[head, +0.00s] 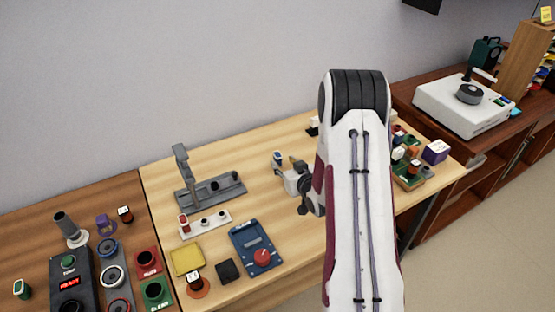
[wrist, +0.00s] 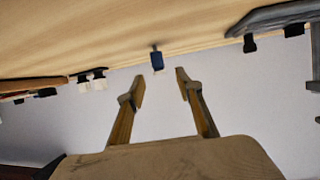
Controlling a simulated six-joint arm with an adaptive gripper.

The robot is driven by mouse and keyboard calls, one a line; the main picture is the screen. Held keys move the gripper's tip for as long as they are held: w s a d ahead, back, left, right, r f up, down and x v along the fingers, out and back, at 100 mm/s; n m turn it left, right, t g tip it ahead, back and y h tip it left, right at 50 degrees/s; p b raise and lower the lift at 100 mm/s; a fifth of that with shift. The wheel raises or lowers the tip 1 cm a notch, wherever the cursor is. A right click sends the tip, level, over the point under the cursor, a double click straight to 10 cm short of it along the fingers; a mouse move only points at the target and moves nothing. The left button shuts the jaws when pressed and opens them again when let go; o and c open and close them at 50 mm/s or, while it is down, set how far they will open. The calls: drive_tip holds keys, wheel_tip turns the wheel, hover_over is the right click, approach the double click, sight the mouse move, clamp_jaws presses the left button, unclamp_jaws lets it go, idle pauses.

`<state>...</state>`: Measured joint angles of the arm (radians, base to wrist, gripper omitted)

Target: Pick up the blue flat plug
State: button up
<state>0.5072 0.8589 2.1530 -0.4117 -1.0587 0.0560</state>
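The blue flat plug (wrist: 157,61) shows in the wrist view, just beyond the gap between my fingertips. It is a small blue block with a dark narrow part at one end and a pale part at the other. My gripper (wrist: 160,86) is open, with one finger on each side of the gap and nothing between them. In the head view a small blue piece (head: 278,156), apparently the same plug, stands on the wooden table beside my gripper (head: 280,168). My arm hides part of the table there.
The wrist picture shows the table (wrist: 110,30) at the top. A grey stand (head: 210,192), a white strip (head: 205,224) and a blue box with a red knob (head: 250,245) lie left of my gripper. Several small parts crowd a green-edged tray (head: 414,181) at right.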

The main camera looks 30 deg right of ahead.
sight(280, 159)
drive_tip(key=shift+x, duration=1.2)
drive_tip(key=shift+w+f, duration=0.1)
drive_tip(key=shift+x, duration=2.45)
drive_tip(key=shift+d, duration=0.1)
clamp_jaws()
